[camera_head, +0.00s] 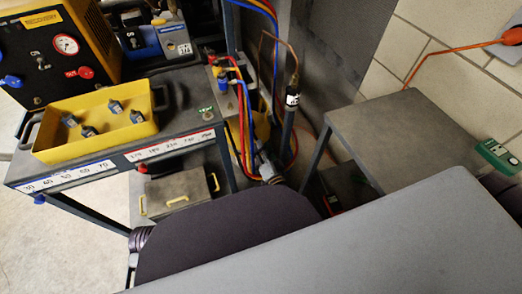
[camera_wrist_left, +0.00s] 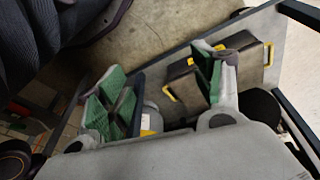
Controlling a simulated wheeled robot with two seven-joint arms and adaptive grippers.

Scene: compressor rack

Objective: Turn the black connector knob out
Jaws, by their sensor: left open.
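A black knob (camera_head: 41,61) shows on the front panel of the yellow recovery unit, between a blue knob and a red knob. I cannot tell whether it is the connector knob. Several small grey-and-black fittings (camera_head: 115,107) lie in a yellow tray on the bench. My left gripper (camera_wrist_left: 163,90) is open and empty in the left wrist view, its green-padded fingers wide apart above a grey case with yellow handles (camera_wrist_left: 181,80). I cannot make it out clearly in the head view. My right gripper (camera_head: 497,157) seems to show at the far right edge; its jaws are unclear.
The yellow tray (camera_head: 63,154) stands on the dark bench. Red, blue and yellow hoses (camera_head: 243,120) hang beside its right end. The grey case also shows in the head view (camera_head: 190,192), below the bench. A grey side table (camera_head: 400,125) on the right has a clear top.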

